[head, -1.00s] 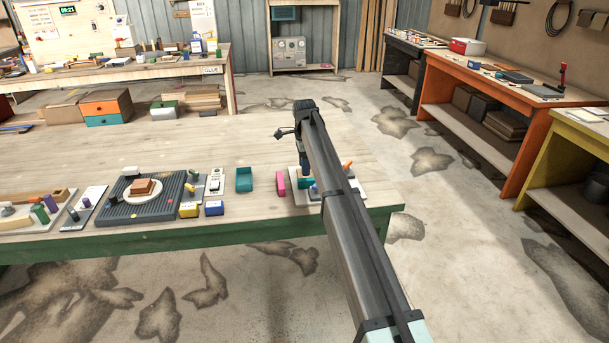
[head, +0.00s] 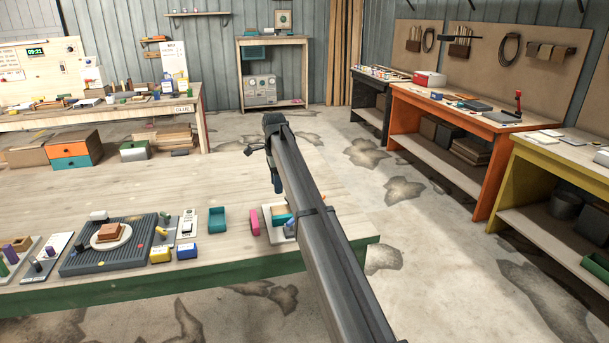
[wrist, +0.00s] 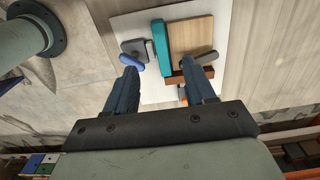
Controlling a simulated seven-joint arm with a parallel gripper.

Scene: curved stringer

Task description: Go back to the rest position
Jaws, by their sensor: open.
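My gripper (wrist: 161,88) is open and empty in the wrist view, with its two dark blue fingers apart. It is above a white board (wrist: 146,95) on the table. On the board are a teal bar (wrist: 162,45), a light wooden block (wrist: 193,38), a brown piece (wrist: 176,79), a blue piece (wrist: 131,61) and a small grey piece (wrist: 206,58). In the head view the same white board (head: 266,233) is at the table's right end, partly hidden by my arm. Only part of my gripper (head: 276,183) shows there.
Orange (head: 440,112) and yellow (head: 530,145) benches stand right, across open floor.

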